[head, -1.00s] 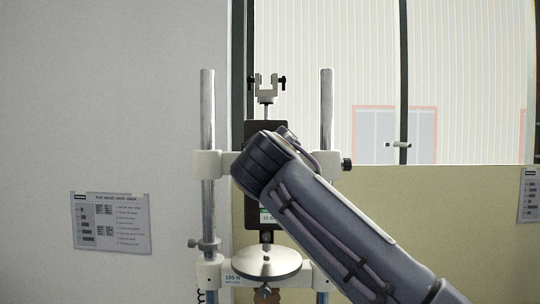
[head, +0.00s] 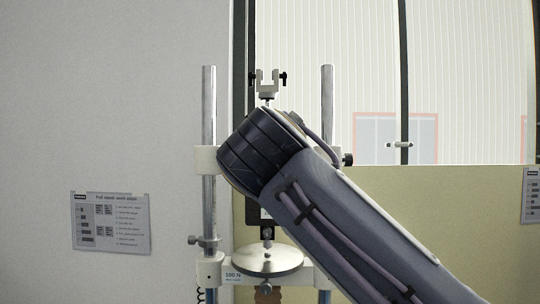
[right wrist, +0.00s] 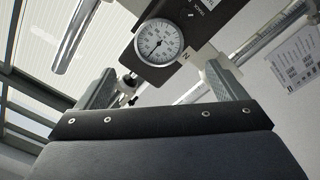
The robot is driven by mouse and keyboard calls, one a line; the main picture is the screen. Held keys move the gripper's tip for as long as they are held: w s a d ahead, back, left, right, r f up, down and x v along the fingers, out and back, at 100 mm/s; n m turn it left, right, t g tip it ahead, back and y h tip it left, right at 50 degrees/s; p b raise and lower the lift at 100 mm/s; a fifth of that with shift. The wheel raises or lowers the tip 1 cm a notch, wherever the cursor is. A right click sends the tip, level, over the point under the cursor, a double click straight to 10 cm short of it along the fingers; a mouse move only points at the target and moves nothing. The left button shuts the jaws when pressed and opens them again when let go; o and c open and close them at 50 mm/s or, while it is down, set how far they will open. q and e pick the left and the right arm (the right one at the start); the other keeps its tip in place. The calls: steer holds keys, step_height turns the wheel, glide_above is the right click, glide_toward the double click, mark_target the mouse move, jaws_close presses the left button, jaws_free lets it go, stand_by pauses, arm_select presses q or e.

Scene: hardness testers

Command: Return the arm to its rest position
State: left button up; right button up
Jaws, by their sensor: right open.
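My right arm comes in from the lower right of the head view, and its dark wrist end covers the middle of the test stand (head: 209,120). The right gripper itself is hidden behind the arm there. In the right wrist view my right gripper (right wrist: 158,70) is open and empty, its two grey fingers wide apart. A round dial gauge (right wrist: 158,43) shows beyond and between the fingers, apart from them as far as I can see. My left gripper is in no view.
The stand has two metal posts, a fork-shaped clamp (head: 267,83) on top and a round metal plate (head: 268,260) low down. A printed sheet (head: 111,222) hangs on the grey wall at left. A beige panel (head: 470,225) stands behind at right.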

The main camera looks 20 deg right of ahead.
stand_by(0.4)
steer(key=s+d+f+g+y, duration=0.2)
steer(key=d+f+g+y, duration=0.1)
steer(key=f, duration=0.9)
steer(key=s+d+f+g+y, duration=0.2)
steer(key=d+f, duration=0.1)
steer(key=f, duration=0.9)
steer(key=s+a+f+m+g+y, duration=0.2)
steer(key=s+f, duration=0.4)
steer(key=f, duration=0.3)
steer(key=s+a+f+m+g+y, duration=0.1)
steer(key=s+a+f+y, duration=0.1)
steer(key=s+f, duration=0.5)
steer(key=s+a+f+m+g+y+b, duration=0.1)
steer(key=s+f, duration=0.5)
steer(key=f, duration=0.6)
steer(key=a+m+g+y, duration=0.1)
steer(key=a, duration=0.1)
steer(key=shift+s+a+f+m+g+y, duration=0.25)
steer(key=shift+s+a+m+g+y, duration=0.05)
steer(key=shift+s+a, duration=0.1)
